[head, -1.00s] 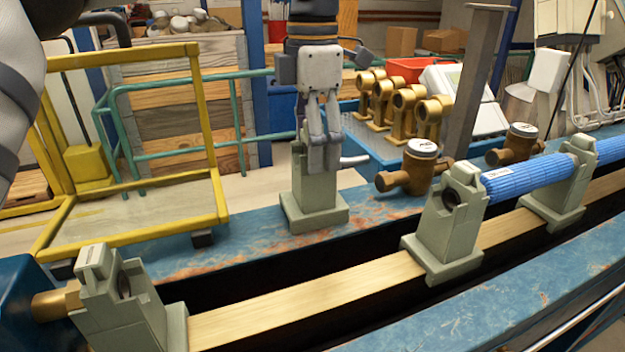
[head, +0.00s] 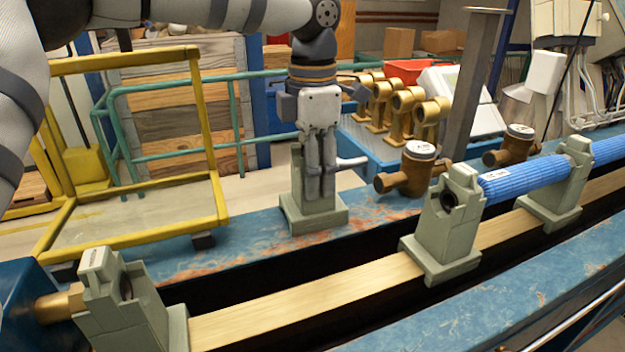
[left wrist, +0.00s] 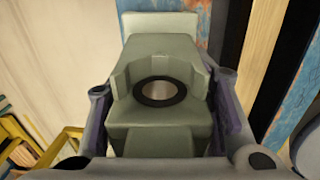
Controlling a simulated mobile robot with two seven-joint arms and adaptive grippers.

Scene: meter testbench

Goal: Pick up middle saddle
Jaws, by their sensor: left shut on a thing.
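The grey-green middle saddle (head: 311,219) stands upright on the blue bench behind the rail, in the middle of the head view. My left gripper (head: 320,185) comes down on it from above, shut on its upper part. The fingers hide part of the saddle in the head view. In the left wrist view the saddle (left wrist: 158,125) fills the space between the two fingers, with a dark round ring in its middle. My right gripper is not in view.
Other saddles stand along the wooden rail: one at front left (head: 125,305), one right of centre (head: 445,230), one farther right (head: 560,190) under a blue cylinder (head: 530,178). Brass meters (head: 408,175) sit right of the gripper. A yellow frame (head: 215,150) stands left.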

